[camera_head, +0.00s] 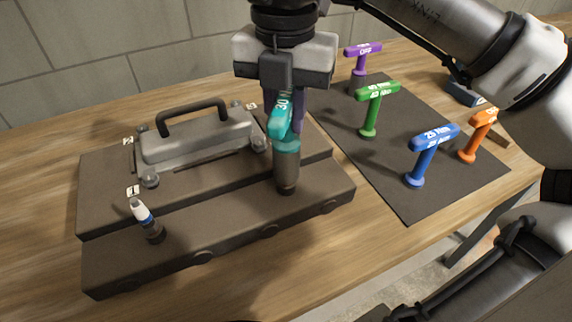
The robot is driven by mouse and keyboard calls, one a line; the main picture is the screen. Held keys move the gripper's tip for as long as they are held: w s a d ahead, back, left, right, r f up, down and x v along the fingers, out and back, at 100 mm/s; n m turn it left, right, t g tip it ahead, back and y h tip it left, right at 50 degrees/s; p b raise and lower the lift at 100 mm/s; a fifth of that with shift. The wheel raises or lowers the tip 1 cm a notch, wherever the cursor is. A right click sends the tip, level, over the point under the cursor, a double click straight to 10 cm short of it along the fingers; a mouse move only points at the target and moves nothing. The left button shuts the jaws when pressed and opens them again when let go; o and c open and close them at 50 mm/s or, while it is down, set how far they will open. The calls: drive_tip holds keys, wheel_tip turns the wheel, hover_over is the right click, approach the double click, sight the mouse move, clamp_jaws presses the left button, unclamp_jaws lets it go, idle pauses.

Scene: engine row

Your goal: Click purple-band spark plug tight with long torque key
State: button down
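My gripper (283,108) points down over the right part of the dark engine block (220,222). It appears shut on the teal T-handled key (281,121), marked 30. The key stands about upright, and its wide grey-green socket (286,165) reaches down to a dark fitting on the block's front step. Any plug under the socket is hidden, and I see no purple band on a plug. A white spark plug with a blue band (143,212) stands tilted in the front left hole by label 1.
Purple (361,54), green (377,96), blue (431,143) and orange (479,133) keys stand on the dark mat (405,193). A grey cover with a black handle (195,135) sits on the block's rear. Bare wood lies left of the block.

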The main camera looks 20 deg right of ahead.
drive_tip(key=shift+d+r+n, duration=0.15)
drive_tip(key=shift+n, duration=0.15)
drive_tip(key=shift+f+m+b, duration=0.4)
drive_tip(key=shift+m+b, duration=0.25)
drive_tip(key=shift+m, duration=0.05)
drive_tip(key=shift+s+f+m+b, duration=0.15)
drive_tip(key=shift+m+b, duration=0.1)
drive_tip(key=shift+m, duration=0.3)
drive_tip(key=shift+w+f+m+b, duration=0.1)
drive_tip(key=shift+m+b, duration=0.15)
drive_tip(key=shift+m, duration=0.3)
drive_tip(key=shift+s+r, duration=0.1)
drive_tip(key=shift+s, duration=0.1)
drive_tip(key=shift+a, duration=0.2)
